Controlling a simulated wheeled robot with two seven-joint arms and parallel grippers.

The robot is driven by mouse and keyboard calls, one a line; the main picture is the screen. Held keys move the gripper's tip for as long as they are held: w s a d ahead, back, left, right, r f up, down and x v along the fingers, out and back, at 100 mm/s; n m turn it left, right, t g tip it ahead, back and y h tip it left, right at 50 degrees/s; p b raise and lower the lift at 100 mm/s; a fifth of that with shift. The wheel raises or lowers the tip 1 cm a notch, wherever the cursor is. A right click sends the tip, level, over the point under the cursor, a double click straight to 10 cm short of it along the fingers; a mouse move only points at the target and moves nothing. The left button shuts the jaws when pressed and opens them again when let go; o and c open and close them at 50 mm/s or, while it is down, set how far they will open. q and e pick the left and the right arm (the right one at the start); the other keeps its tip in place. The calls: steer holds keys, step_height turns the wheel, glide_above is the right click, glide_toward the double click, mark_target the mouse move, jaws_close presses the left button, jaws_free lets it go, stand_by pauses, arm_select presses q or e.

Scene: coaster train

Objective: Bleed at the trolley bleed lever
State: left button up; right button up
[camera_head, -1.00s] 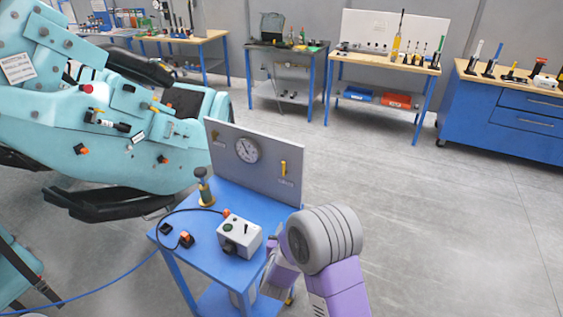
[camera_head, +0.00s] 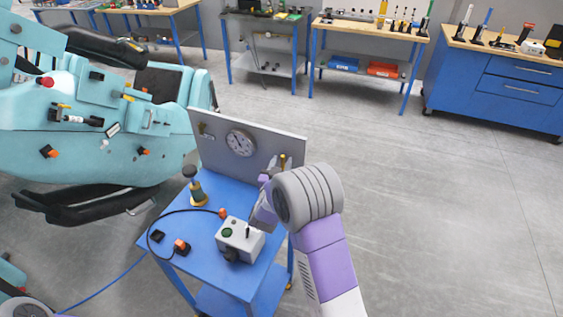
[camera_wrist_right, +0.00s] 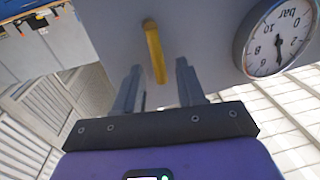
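The trolley bleed lever (camera_head: 282,161) is a small yellow handle on the grey upright panel (camera_head: 212,140) of the blue trolley (camera_head: 205,235). In the right wrist view the lever (camera_wrist_right: 154,50) shows large, between the tips of two grey fingers. My right gripper (camera_wrist_right: 158,78) is open, with a gap on both sides of the lever and no clear contact. In the head view my right gripper (camera_head: 268,180) is at the right end of the panel, partly hidden by its own wrist. My left gripper is out of view.
A pressure gauge (camera_head: 241,142) sits on the panel left of the lever. A grey control box (camera_head: 241,239) and a dark-topped bottle-like item (camera_head: 196,188) stand on the trolley. A teal coaster car (camera_head: 90,150) is at left. Floor to the right is clear.

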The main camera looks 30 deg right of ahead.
steer(key=shift+w+d, duration=0.25)
jaws_close()
